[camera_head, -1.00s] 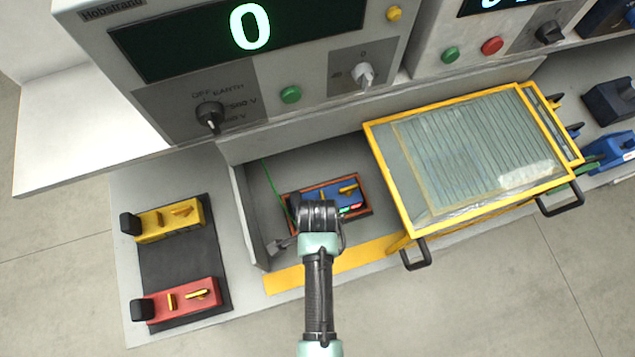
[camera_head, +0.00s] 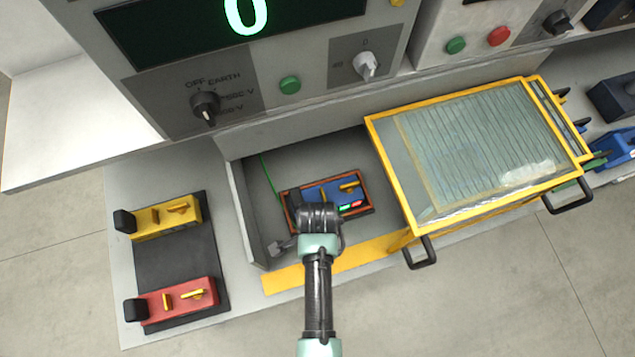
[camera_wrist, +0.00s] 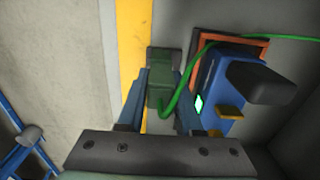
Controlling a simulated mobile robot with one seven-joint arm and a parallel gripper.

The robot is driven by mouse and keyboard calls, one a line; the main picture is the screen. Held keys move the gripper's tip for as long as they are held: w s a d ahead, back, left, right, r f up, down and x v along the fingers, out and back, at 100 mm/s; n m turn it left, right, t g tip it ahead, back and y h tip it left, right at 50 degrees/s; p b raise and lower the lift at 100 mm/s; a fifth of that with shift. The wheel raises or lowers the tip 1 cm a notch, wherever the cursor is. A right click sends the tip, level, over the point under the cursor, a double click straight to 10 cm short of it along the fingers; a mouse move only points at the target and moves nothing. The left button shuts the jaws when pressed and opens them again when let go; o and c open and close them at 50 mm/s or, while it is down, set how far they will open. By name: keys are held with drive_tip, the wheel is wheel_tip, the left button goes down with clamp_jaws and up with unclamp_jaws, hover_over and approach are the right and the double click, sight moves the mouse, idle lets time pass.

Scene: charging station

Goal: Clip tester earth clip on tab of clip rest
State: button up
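A green clip (camera_wrist: 159,88) with a green cable (camera_wrist: 186,82) sits between the two blue-grey fingers of my gripper (camera_wrist: 160,80) in the wrist view. The fingers lie close against both sides of the clip. A small grey block, seemingly the clip rest (camera_wrist: 166,56), shows just beyond the clip by the yellow strip. I cannot tell whether the clip touches its tab. In the head view my wrist hides the clip and fingers; a grey piece, seemingly the rest (camera_head: 279,247), shows left of the wrist. The cable (camera_head: 268,178) runs up toward the back of the bay.
A blue unit (camera_head: 325,192) with yellow levers lies in an orange-rimmed tray (camera_head: 369,190), right beside my gripper. The bay's grey side wall (camera_head: 241,213) stands left. A yellow-framed clear cover (camera_head: 375,150) is to the right. Yellow and red units (camera_head: 180,297) lie far left.

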drive_tip(key=o, duration=0.5)
drive_tip(key=shift+c, duration=0.2)
drive_tip(key=shift+r, duration=0.1)
